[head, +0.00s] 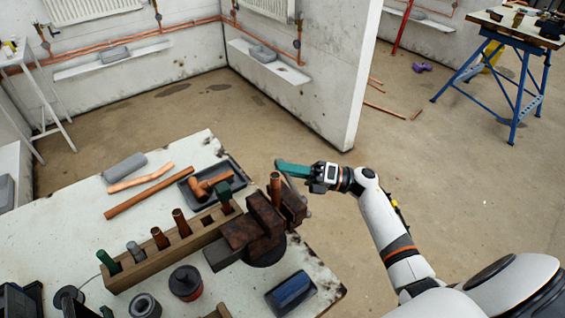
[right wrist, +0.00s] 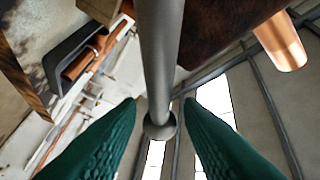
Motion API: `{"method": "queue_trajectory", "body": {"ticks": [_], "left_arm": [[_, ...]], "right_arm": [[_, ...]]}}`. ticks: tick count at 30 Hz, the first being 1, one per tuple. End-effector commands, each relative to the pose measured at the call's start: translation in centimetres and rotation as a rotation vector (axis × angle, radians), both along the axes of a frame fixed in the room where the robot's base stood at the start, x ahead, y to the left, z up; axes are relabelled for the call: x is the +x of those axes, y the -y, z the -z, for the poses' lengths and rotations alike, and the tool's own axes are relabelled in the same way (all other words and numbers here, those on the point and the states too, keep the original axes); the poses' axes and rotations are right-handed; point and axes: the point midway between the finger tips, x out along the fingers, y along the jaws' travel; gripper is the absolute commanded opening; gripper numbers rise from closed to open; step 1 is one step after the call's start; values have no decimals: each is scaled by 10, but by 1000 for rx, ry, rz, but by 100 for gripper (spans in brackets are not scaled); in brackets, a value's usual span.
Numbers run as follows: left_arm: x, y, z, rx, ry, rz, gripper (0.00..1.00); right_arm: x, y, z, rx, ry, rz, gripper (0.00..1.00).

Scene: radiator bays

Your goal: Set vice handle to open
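The rusty brown vice (head: 240,234) is fixed at the right edge of the workbench and holds an upright copper pipe (head: 275,187). Its handle is a grey metal bar (right wrist: 162,60) with a round knob at the end in the right wrist view. In the head view only a small part of the bar shows beside the vice. My right gripper (head: 280,169) is at the far right side of the vice. In the right wrist view its green fingers (right wrist: 160,112) are apart, with the handle's knob between them and gaps on both sides. My left gripper is not seen.
A partition wall (head: 325,75) stands behind. The floor right of the bench is largely clear.

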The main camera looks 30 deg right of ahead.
Motion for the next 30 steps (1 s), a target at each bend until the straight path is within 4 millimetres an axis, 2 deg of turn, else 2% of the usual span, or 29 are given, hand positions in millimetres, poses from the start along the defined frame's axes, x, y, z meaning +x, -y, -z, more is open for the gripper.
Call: {"method": "queue_trajectory", "body": {"ticks": [4, 13, 14, 20, 30], "left_arm": [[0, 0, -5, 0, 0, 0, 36], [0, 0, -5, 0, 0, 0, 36], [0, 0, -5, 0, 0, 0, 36], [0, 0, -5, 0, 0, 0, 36], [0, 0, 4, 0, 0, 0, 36]], "right_arm": [[6, -10, -4, 1, 1, -1, 33], [7, -12, -3, -1, 0, -1, 33], [7, -12, -3, -1, 0, -1, 32], [7, -12, -3, -1, 0, -1, 0], [6, -12, -2, 3, 22, 0, 0]]}}
